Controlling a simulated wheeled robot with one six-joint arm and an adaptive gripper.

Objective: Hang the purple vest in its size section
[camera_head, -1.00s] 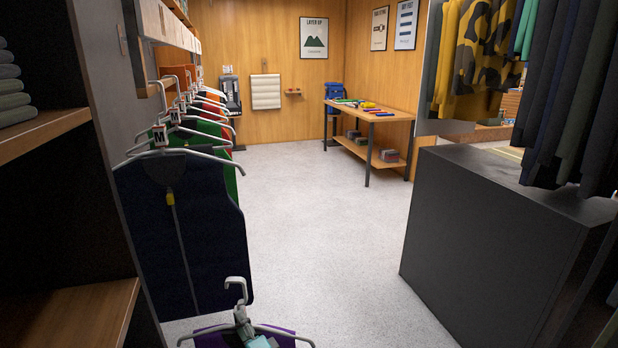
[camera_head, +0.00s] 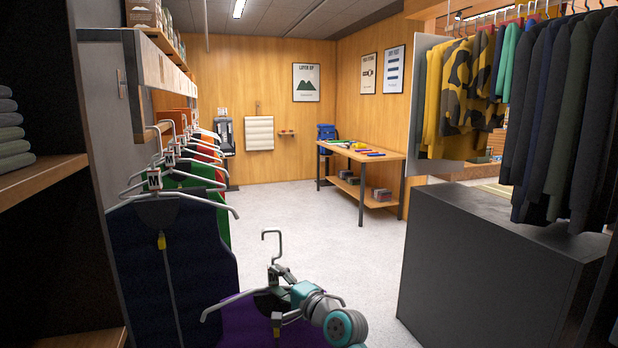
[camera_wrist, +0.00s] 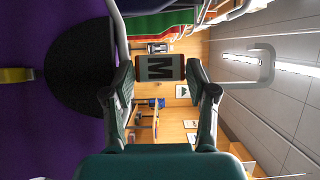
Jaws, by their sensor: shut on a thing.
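The purple vest (camera_head: 240,318) hangs on a grey hanger (camera_head: 225,303) at the bottom of the head view, its lower part cut off. My gripper (camera_head: 277,278) is shut on this hanger near the hook, which points up and is free of any rail. Purple cloth (camera_wrist: 45,135) fills the left there. The wall rail (camera_head: 150,133) at the left holds several vests. The nearest is a navy vest (camera_head: 170,270), with an M tag (camera_head: 154,179) on its hanger.
A shelf with folded clothes (camera_head: 12,140) is close at the left. A dark cabinet (camera_head: 490,260) stands at the right below hanging jackets (camera_head: 560,120). A wooden table (camera_head: 365,155) is at the back. The floor between (camera_head: 300,215) is clear.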

